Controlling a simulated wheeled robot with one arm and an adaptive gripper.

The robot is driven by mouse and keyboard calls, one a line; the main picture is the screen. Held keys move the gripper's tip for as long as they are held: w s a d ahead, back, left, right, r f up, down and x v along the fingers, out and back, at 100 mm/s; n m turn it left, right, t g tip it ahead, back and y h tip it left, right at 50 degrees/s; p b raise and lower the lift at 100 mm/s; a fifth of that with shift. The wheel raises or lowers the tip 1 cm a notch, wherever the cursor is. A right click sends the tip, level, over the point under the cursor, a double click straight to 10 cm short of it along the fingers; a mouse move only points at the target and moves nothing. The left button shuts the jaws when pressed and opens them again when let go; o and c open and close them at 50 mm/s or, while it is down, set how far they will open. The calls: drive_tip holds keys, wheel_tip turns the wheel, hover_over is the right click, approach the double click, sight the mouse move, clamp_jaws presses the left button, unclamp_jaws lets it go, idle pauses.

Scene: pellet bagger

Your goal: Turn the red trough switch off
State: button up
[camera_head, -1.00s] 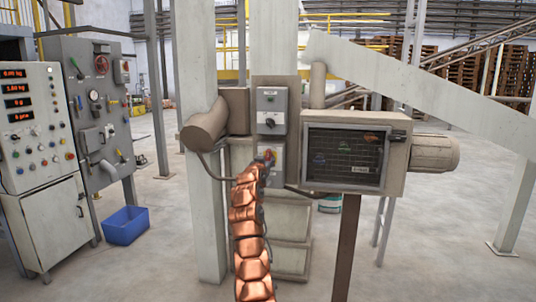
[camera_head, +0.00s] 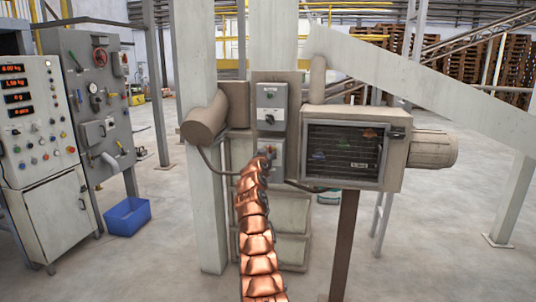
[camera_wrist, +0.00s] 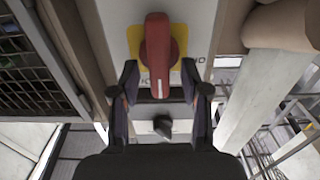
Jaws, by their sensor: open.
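The red switch handle (camera_wrist: 158,50) sits on a yellow plate (camera_wrist: 178,48) on a light box face in the wrist view. The handle lies lengthwise up and down that picture. My gripper (camera_wrist: 160,78) is open, with one dark finger on each side of the handle's lower part. I cannot tell whether either finger touches it. In the head view the lower grey switch box (camera_head: 278,152) shows on the post, but my copper-coloured arm hides the red handle and my gripper there.
A grey box (camera_head: 271,105) with a dark knob is mounted just above; its dark knob (camera_wrist: 162,126) also shows in the wrist view. A mesh-fronted housing (camera_head: 352,150) stands to the right, a beige cylinder (camera_head: 204,120) to the left. Cables hang beside the switch box.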

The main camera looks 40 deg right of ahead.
clamp_jaws()
idle(0.5)
drive_tip(key=shift+f, duration=0.1)
drive_tip(key=shift+w+a+f+n+b, duration=0.1)
drive_tip(key=shift+w+f+n+b, duration=0.05)
drive_tip(key=shift+n, duration=2.8)
drive_tip(key=shift+w+a+f+n+b, duration=0.1)
drive_tip(key=shift+f+n, duration=0.1)
drive_tip(key=shift+n, duration=2.8)
drive_tip(key=shift+w+a+f+n+b, duration=0.1)
drive_tip(key=shift+w+f+n+b, duration=0.05)
drive_tip(key=shift+n, duration=2.8)
